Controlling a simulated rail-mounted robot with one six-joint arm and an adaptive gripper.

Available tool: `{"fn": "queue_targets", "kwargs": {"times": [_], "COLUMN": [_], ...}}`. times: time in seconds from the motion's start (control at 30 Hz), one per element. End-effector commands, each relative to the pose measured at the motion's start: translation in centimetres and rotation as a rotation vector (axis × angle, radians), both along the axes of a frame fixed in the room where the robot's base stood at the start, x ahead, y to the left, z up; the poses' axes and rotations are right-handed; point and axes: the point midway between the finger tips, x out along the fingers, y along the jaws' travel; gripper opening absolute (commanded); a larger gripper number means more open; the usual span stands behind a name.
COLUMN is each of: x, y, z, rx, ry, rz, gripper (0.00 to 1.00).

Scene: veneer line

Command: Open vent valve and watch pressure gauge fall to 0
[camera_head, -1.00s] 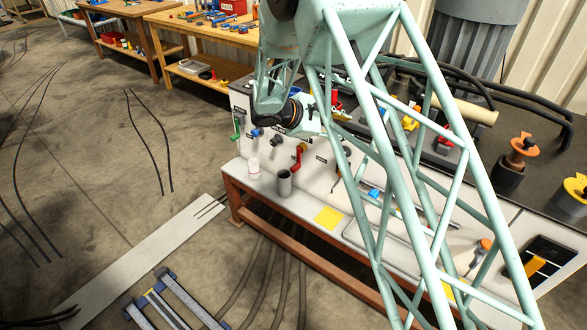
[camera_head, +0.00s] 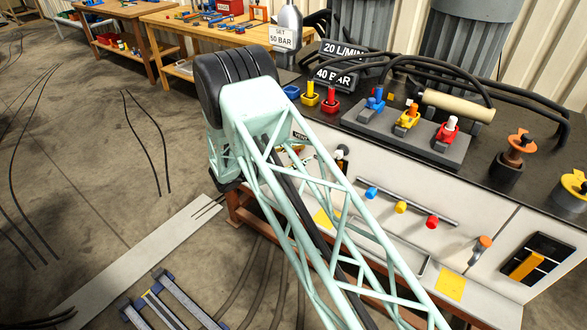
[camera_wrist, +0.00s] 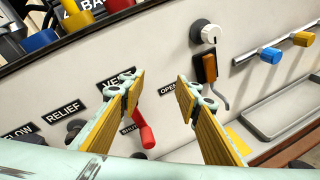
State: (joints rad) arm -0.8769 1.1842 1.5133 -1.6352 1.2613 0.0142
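In the wrist view, my gripper (camera_wrist: 158,92) is open, with its two yellow-padded fingers spread toward the white panel. The red vent valve lever (camera_wrist: 147,135) shows between them, nearer the left finger, which hides its upper part. It hangs downward beside a partly hidden SHUT label (camera_wrist: 128,128). The VENT label (camera_wrist: 116,80) is above it, and the OPEN label (camera_wrist: 168,89) is to its right. I cannot tell whether a finger touches the lever. No readable pressure gauge face shows.
A white round knob (camera_wrist: 205,32) and a brown-handled part (camera_wrist: 205,68) are right of the fingers. The RELIEF label (camera_wrist: 62,112) is at left. A rail with blue (camera_head: 371,193), yellow (camera_head: 401,207) and red (camera_head: 432,222) knobs runs along the panel. A SET 50 BAR sign (camera_head: 282,38) stands behind my arm.

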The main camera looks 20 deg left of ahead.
Motion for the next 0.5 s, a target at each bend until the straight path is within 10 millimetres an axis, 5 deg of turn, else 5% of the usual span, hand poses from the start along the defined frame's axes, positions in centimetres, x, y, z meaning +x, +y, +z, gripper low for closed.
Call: {"fn": "queue_targets", "kwargs": {"times": [0.5], "x": [-4.0], "y": [5.9], "z": [-9.1], "rx": [-0.233], "ry": [-0.071], "rz": [0.158], "gripper": [0.30]}}
